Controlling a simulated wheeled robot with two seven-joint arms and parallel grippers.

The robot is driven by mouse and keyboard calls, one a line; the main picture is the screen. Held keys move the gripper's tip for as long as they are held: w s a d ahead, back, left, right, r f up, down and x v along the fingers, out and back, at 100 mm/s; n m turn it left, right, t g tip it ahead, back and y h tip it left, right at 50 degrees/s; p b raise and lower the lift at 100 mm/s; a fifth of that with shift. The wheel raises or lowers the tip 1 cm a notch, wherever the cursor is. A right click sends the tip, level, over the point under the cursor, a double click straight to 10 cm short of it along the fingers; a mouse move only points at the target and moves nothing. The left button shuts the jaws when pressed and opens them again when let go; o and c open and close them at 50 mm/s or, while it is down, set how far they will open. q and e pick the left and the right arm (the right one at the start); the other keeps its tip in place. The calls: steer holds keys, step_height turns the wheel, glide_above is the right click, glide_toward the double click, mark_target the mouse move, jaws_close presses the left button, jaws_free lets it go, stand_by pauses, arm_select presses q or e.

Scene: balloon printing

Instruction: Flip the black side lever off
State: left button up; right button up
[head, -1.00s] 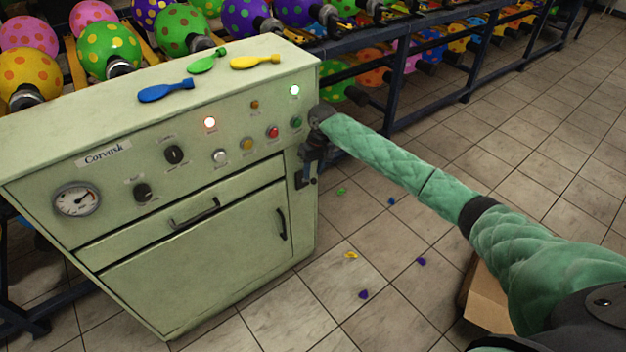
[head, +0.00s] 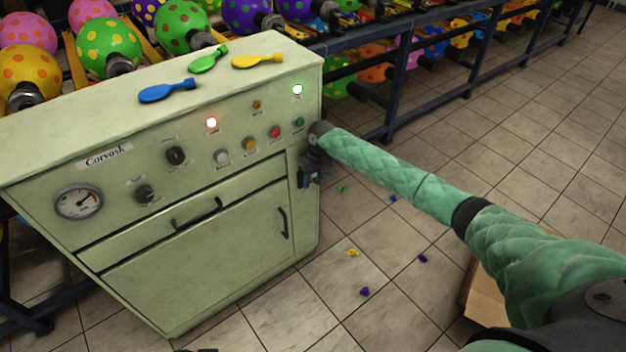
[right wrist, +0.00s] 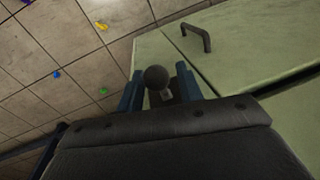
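The black side lever shows in the right wrist view as a round dark knob (right wrist: 157,77) on a short stem, beside the green machine's side. My right gripper (right wrist: 160,85) has its two blue-grey fingers apart, one on each side of the knob. A narrow gap seems to show on both sides, so it looks open around the knob and not closed on it. In the head view my right gripper (head: 311,174) is at the machine's right side and hides most of the lever. My left gripper cannot be made out.
The pale green machine (head: 200,250) has a gauge, knobs, lit lamps and a door handle. Balloons (head: 167,90) lie on its top. A rack of dotted balloons (head: 400,60) stands behind. A cardboard box (head: 486,294) is under my right arm. Floor tiles at right are mostly clear.

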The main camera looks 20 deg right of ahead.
arm_select(q)
steer(key=shift+w+d, duration=0.1)
steer(key=shift+d+r, duration=0.1)
steer(key=shift+d, duration=0.2)
arm_select(e)
jaws_close()
arm_select(q)
steer(key=shift+a, duration=0.15)
arm_select(e)
steer(key=shift+f, duration=0.1)
